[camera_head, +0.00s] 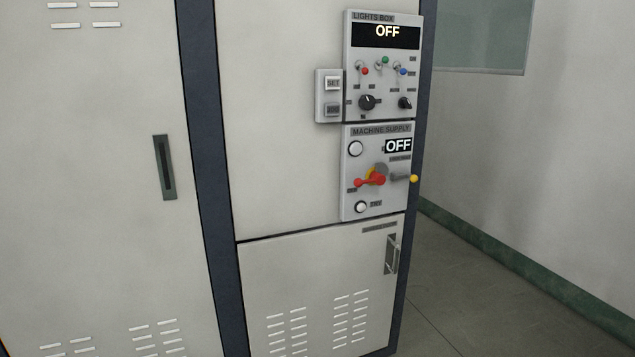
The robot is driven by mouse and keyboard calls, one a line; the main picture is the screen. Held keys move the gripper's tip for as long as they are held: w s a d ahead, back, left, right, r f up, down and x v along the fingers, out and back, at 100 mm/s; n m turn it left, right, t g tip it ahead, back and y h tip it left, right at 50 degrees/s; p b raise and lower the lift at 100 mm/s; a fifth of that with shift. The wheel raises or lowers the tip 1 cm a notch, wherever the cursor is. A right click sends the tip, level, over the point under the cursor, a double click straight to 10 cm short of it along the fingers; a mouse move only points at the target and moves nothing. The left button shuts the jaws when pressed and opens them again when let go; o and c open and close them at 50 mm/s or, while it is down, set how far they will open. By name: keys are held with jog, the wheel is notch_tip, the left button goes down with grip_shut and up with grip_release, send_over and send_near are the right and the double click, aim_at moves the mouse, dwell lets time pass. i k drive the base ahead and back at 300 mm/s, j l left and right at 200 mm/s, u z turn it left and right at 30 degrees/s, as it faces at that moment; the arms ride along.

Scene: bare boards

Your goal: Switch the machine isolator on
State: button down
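The machine supply panel (348,193) is a grey box on the cabinet front, right of the picture's middle. Its display (398,146) reads OFF. A red rotary handle (371,181) sits in the panel's middle on a yellow and grey mount, its red end pointing left. Beside it, a grey lever with a yellow knob (414,179) sticks out to the right. Round pale buttons show at the upper left (355,149) and the bottom (361,207) of the panel. Which label belongs to the isolator is too small to read. My gripper is not in view.
The lights box (353,58) above reads OFF and has small toggles and black knobs. A small box with SET (333,83) adjoins its left. Below is a vented door with a handle (392,254). Open floor (450,290) lies to the right.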

aim_at(378, 177)
jog(key=i+l+z, duration=0.25)
jog(key=i+l, duration=0.15)
jog(key=i+l+z, duration=0.2)
jog(key=i+l, duration=0.15)
jog(key=i, duration=0.15)
